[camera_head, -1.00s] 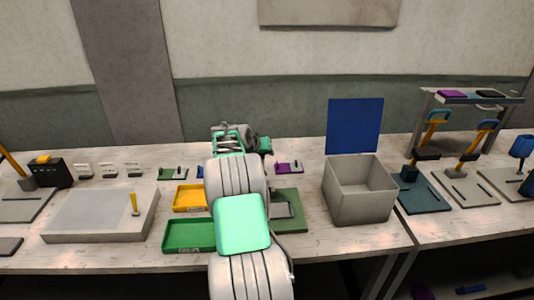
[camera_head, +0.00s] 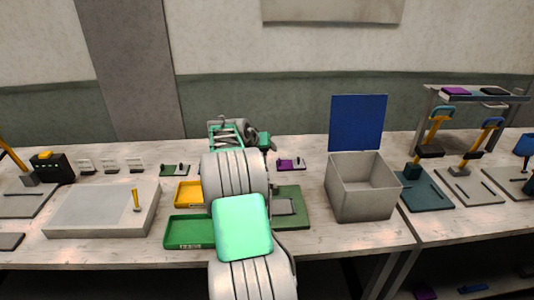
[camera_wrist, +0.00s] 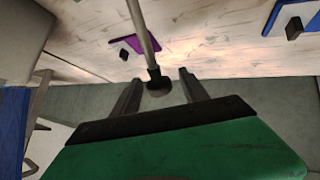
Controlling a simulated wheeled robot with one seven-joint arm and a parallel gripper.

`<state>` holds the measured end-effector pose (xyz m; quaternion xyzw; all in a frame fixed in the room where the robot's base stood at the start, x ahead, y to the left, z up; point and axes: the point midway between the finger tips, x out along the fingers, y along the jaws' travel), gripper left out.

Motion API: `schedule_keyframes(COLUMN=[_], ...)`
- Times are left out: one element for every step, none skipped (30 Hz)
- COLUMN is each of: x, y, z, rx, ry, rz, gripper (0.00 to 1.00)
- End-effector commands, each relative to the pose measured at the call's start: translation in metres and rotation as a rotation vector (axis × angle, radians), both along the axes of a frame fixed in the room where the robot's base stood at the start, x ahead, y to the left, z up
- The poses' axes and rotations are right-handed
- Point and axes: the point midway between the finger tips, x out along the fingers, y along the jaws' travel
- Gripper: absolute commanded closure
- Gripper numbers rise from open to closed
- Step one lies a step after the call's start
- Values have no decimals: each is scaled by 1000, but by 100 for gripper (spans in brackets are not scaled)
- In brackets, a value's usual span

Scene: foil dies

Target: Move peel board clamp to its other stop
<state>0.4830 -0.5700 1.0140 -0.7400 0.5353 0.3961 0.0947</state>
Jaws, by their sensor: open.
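I cannot tell for sure which thing is the peel board clamp. A green board with a grey plate (camera_head: 288,207) lies partly hidden behind my arm. In the wrist view, my gripper (camera_wrist: 158,78) is open, its two dark fingers apart. A grey rod (camera_wrist: 143,30) with a black collar and round tip shows between the fingertips; contact cannot be told. A small purple plate with a dark knob (camera_wrist: 135,43) lies beyond the fingers; a purple piece (camera_head: 290,165) also shows in the head view. The fingers are hidden in the head view.
A grey open box (camera_head: 362,190) with a blue lid stands right of my arm. Yellow (camera_head: 186,194) and green (camera_head: 188,230) trays lie left of it. A flat pale block (camera_head: 100,211) with a yellow lever is farther left. Toggle-handled boards (camera_head: 427,190) stand at right.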

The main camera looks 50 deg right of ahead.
Motion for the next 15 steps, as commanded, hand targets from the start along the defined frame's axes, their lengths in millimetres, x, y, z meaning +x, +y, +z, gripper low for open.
schedule_keyframes(x=[0, -1, -2, -3, -3, -4, -5, -5, -6, -6, -6, -6, -6, -6, -5], y=[9, 13, 19, 23, 26, 29, 31, 32, 33, 34, 34, 33, 33, 33, 33], z=[7, 11, 16, 19, 22, 25, 27, 28, 29, 30, 30, 30, 30, 30, 30], rx=[-3, -3, -1, -1, 0, 0, -1, 0, 1, 2, 2, 2, 2, 2, 1], ry=[-3, -2, -2, -1, 0, 0, 0, 1, 2, 2, 2, 2, 2, 2, 1], rz=[3, 2, 2, 3, 3, 2, 1, 1, 1, 1, 1, 1, 0, 0, 0], gripper=[48, 48, 48, 48, 48, 48, 48, 48, 48, 48, 48, 48, 48, 48, 48])
